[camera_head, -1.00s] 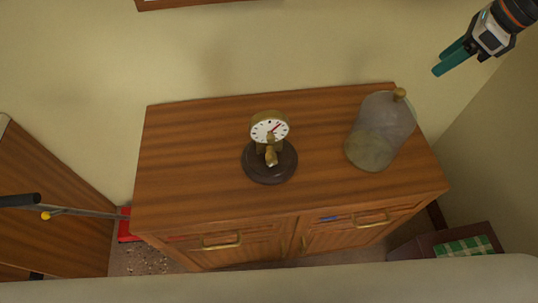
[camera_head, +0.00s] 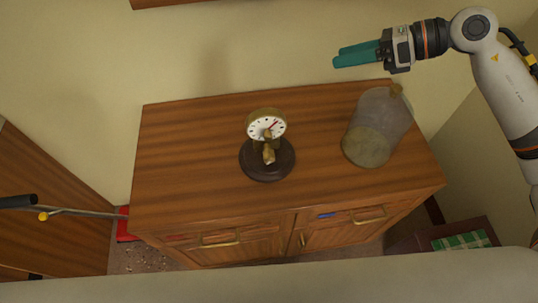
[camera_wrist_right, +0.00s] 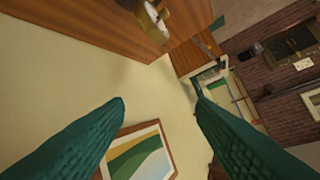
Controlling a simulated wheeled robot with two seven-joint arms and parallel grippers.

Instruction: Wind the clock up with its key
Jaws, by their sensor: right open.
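The clock (camera_head: 266,125) has a white round face in a brass case and stands upright on a round dark base (camera_head: 267,168), in the middle of the wooden cabinet top. A brass piece shows in front of the base's column; I cannot tell whether it is the key. In the right wrist view the clock (camera_wrist_right: 152,18) shows at the top edge, partly cut off. My right gripper (camera_head: 337,57) has green fingers, open and empty, above and behind the cabinet, to the right of the clock. Its fingers also show in the right wrist view (camera_wrist_right: 160,105). My left gripper is not in view.
A blue item (camera_head: 326,216) lies at the front drawer. The cabinet's left part is clear. A framed picture (camera_wrist_right: 142,152) hangs on the wall.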

